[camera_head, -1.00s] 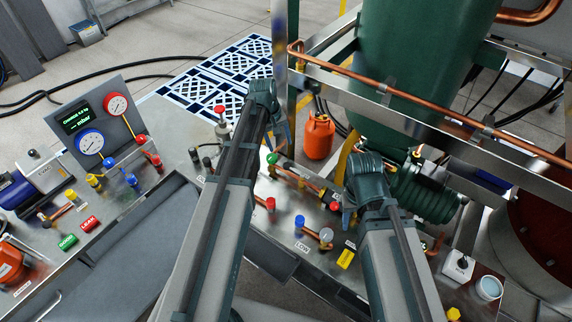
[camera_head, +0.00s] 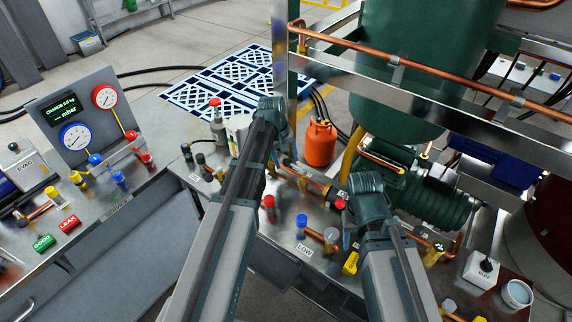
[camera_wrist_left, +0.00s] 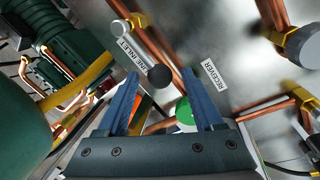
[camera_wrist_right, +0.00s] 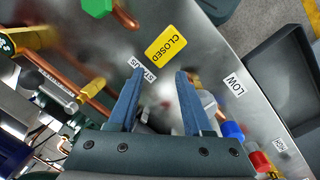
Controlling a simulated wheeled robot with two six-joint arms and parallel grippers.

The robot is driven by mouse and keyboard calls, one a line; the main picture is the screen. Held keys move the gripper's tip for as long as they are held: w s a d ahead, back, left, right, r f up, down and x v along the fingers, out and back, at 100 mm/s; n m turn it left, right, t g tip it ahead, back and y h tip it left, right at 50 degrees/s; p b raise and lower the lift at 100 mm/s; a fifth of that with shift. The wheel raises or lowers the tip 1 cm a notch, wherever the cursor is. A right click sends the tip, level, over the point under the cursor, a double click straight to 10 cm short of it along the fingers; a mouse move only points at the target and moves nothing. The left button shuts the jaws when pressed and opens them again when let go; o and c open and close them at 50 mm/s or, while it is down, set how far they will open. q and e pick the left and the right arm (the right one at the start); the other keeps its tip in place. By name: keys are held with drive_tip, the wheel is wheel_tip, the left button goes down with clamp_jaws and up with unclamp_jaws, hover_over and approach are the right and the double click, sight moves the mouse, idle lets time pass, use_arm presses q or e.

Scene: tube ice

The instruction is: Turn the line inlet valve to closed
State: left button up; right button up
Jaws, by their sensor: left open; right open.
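In the left wrist view, the LINE INLET label (camera_wrist_left: 134,55) lies on the metal bench top beside a round black knob (camera_wrist_left: 160,77). The knob shows between the fingertips of my left gripper (camera_wrist_left: 161,72), which is open; I cannot tell how far below them it is. A green knob (camera_wrist_left: 184,112) shows further back between the fingers, near the RECEIVER label (camera_wrist_left: 212,77). In the head view, my left gripper (camera_head: 286,140) hides this spot. My right gripper (camera_wrist_right: 155,72) is open and empty above the bench, near a yellow CLOSED tag (camera_wrist_right: 165,47).
Copper pipes and a red-capped fitting (camera_head: 268,201) and blue-capped fitting (camera_head: 301,220) stand on the bench near my arms. A metal frame post (camera_head: 282,60) rises behind my left gripper. An orange cylinder (camera_head: 320,143) and green vessel (camera_head: 408,70) stand behind. A cup (camera_head: 517,293) is right.

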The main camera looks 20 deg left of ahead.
use_arm(q)
clamp_jaws()
idle(0.4)
idle(1.1)
